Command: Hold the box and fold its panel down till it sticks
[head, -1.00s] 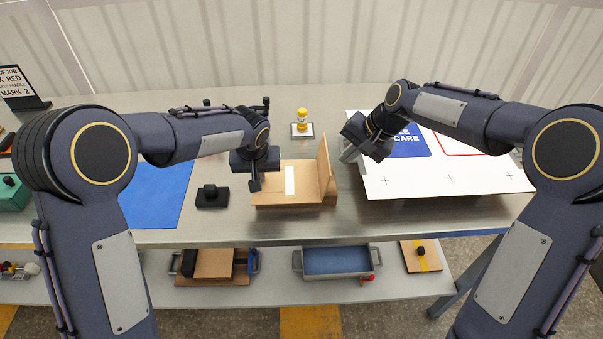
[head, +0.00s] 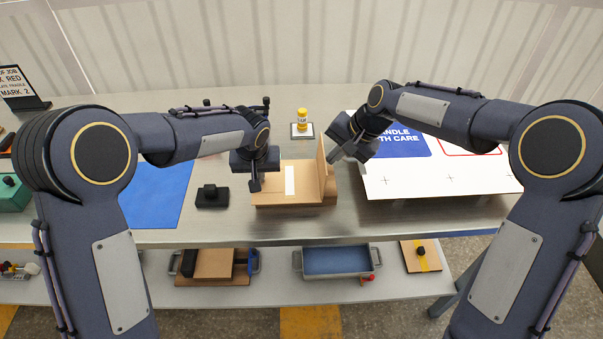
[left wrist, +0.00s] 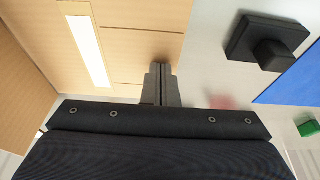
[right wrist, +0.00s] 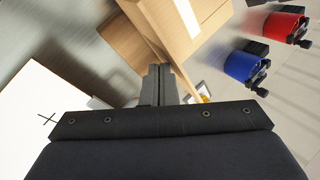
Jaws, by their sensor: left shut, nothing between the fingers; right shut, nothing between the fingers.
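The cardboard box (head: 275,196) lies on the metal table, with a white strip (head: 290,181) on its top. Its panel (head: 325,172) stands upright at the right end. My left gripper (head: 255,187) is shut and empty at the box's left end; in the left wrist view its fingertips (left wrist: 161,68) meet the edge of the box (left wrist: 140,45), though I cannot tell how firmly they touch. My right gripper (head: 333,158) is shut and empty beside the outer face of the panel. In the right wrist view its fingertips (right wrist: 157,70) are close to the panel (right wrist: 165,30); contact is unclear.
A black block (head: 211,197) and a blue mat (head: 158,193) lie left of the box. A large white printed board (head: 440,180) lies to the right. A shelf below holds a blue tray (head: 337,262).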

